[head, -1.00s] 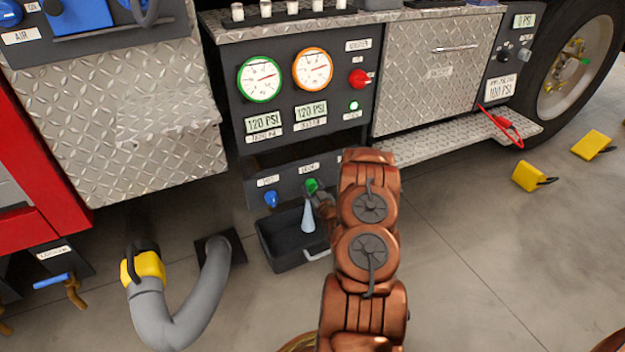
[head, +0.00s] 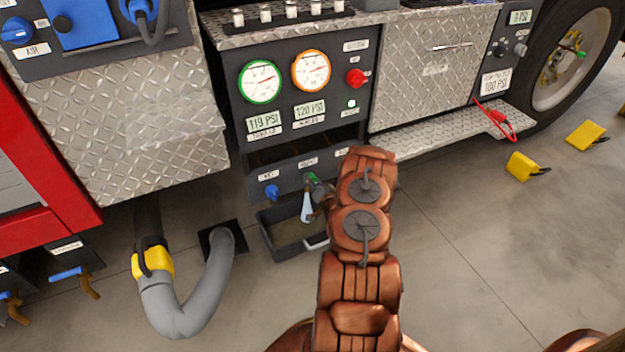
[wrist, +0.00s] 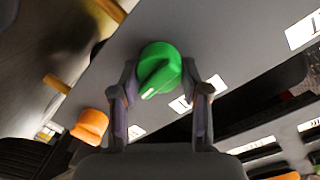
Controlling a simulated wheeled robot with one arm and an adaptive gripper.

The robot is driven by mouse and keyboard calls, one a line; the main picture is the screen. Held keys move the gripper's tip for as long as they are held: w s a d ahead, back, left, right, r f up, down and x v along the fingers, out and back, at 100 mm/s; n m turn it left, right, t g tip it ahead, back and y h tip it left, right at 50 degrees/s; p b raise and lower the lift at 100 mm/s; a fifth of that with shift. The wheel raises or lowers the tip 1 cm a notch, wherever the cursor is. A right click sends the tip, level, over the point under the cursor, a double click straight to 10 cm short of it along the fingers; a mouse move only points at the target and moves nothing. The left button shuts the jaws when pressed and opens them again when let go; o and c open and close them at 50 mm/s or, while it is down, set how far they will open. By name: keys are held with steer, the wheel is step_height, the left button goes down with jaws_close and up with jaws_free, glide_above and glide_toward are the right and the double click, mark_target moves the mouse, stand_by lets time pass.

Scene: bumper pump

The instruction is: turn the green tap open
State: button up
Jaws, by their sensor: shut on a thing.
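The green tap (wrist: 158,66) is a round knob with a raised grip bar and a pale mark, on a grey panel. In the wrist view my gripper (wrist: 162,88) has one finger on each side of it, shut on it. In the head view a small part of the green tap (head: 312,177) shows, and my gripper (head: 322,188) is at it, mostly hidden by my arm.
A blue tap (head: 271,191) is left of the green one. Above are two gauges (head: 260,82) and a red knob (head: 355,77). A grey hose (head: 180,312) with a yellow coupling curves on the floor at left. Yellow chocks (head: 522,167) lie right; the floor between is clear.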

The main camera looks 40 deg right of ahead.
steer(key=shift+m, duration=0.3)
stand_by(0.4)
steer(key=o, duration=1.1)
steer(key=shift+o, duration=0.2)
steer(key=v, duration=1.2)
steer(key=shift+d, duration=0.1)
